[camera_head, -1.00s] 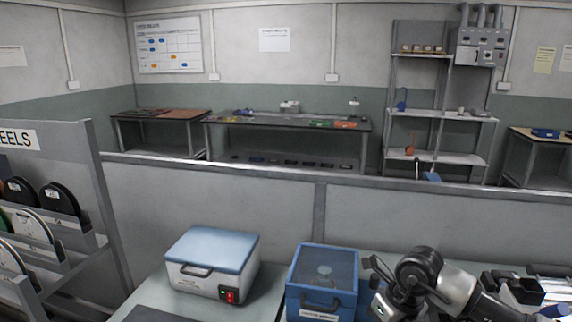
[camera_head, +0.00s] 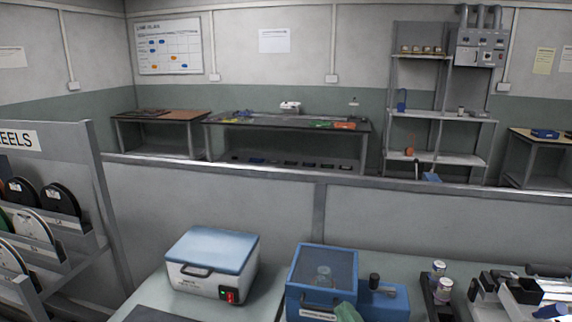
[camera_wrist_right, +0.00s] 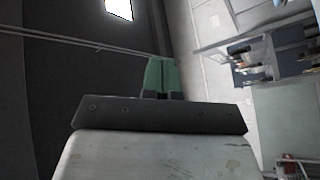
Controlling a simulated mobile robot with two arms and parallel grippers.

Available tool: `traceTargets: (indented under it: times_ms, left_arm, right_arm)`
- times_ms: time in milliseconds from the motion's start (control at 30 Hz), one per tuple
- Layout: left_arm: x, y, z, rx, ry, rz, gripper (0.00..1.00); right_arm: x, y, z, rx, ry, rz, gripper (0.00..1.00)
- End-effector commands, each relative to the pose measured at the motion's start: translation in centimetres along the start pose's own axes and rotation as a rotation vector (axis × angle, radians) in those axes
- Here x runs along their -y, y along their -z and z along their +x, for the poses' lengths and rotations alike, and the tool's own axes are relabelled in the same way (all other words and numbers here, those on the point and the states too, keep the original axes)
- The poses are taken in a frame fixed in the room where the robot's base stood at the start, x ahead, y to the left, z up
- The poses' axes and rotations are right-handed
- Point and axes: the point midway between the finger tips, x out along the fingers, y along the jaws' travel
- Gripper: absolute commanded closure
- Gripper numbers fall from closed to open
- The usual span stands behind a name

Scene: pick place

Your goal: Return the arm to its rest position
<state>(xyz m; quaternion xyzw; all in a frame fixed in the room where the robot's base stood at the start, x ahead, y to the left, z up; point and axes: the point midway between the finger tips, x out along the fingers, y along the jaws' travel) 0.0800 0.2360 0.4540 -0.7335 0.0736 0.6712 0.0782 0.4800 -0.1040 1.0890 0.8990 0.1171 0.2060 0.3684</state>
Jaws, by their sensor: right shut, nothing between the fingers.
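My right gripper (camera_head: 347,312) shows only as its green fingertips at the bottom edge of the head view, in front of the blue clear-lidded box (camera_head: 323,270). In the right wrist view the green fingers (camera_wrist_right: 161,78) are together and empty, with nothing held. The rest of the right arm is below the head view. My left gripper is in neither view.
A white box with a blue lid (camera_head: 212,265) stands left on the bench. A blue device (camera_head: 383,298), two small bottles (camera_head: 439,268) in a dark holder and several black parts (camera_head: 508,287) are at right. A reel rack (camera_head: 100,190) stands at far left.

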Motion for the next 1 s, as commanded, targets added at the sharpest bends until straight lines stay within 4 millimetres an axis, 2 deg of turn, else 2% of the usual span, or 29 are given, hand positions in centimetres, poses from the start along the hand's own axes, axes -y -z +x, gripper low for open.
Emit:
traceTargets:
  times_ms: [33,133,200,300,467,700,767,1000]
  left_arm:
    - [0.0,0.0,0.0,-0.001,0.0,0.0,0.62]
    - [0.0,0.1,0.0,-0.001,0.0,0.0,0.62]
    - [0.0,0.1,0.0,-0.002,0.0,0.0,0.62]
    - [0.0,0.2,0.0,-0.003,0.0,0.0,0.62]
    - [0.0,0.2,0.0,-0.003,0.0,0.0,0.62]
    - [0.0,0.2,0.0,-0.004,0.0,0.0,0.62]
    - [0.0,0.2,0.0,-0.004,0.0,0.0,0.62]
    - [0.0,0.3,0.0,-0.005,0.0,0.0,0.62]
  right_arm:
    - [0.2,-2.2,-1.6,0.148,-0.011,0.087,1.0]
    - [1.1,-6.5,-5.6,0.456,-0.002,0.245,1.0]
    - [2.3,-8.9,-9.1,0.664,0.029,0.344,1.0]
    - [4.2,-10.9,-14.1,0.911,0.093,0.456,1.0]
    - [6.6,-11.7,-20.6,1.196,0.207,0.581,1.0]
    - [8.9,-10.2,-28.5,1.499,0.383,0.714,1.0]
    - [9.3,-9.5,-30.3,1.563,0.43,0.741,1.0]
    - [13.8,-14.1,-30.5,1.582,0.445,0.734,1.0]
